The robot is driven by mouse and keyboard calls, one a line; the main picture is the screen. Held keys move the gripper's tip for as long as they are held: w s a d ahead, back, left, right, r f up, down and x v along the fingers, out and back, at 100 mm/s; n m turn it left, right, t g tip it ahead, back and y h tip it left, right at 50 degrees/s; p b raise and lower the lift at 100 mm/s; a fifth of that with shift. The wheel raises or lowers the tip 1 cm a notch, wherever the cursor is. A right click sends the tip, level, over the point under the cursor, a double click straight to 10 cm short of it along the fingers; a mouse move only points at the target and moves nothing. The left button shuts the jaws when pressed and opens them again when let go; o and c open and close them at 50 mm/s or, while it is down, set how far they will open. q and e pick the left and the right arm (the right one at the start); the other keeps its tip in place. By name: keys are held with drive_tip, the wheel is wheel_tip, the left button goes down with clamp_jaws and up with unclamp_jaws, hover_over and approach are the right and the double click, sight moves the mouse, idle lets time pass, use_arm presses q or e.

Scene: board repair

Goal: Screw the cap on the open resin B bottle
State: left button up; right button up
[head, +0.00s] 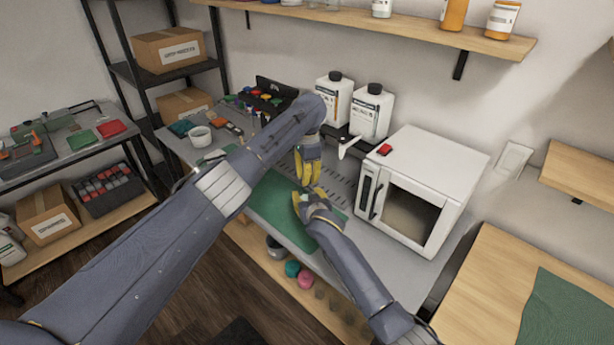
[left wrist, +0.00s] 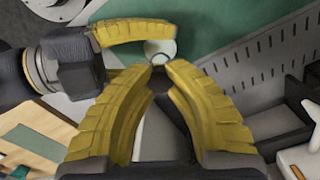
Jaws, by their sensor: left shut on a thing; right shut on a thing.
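My left gripper (head: 308,182) is over the green mat (head: 268,195). In the left wrist view its yellow fingertips (left wrist: 159,72) are shut on a small dark thing, probably the black cap (left wrist: 158,82). My right gripper (head: 300,197) is just below and very close to the left one. It is shut on a small pale round thing, perhaps the bottle's top (left wrist: 160,52), right beside the left fingertips. Most of that thing is hidden. I cannot tell whether the cap touches it. Two white bottles (head: 333,100) (head: 370,115) with black caps stand behind; their labels are unreadable.
A white oven (head: 425,185) stands at the bench's right. A white spout (head: 350,146) juts out before the bottles. A parts rack (head: 268,92) and a white cup (head: 200,137) are at the back left. A slotted metal strip (left wrist: 265,65) lies beside the mat.

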use_arm(q)
drive_tip(key=shift+f, duration=0.15)
drive_tip(key=shift+f, duration=0.7)
drive_tip(key=shift+f, duration=0.6)
idle(0.6)
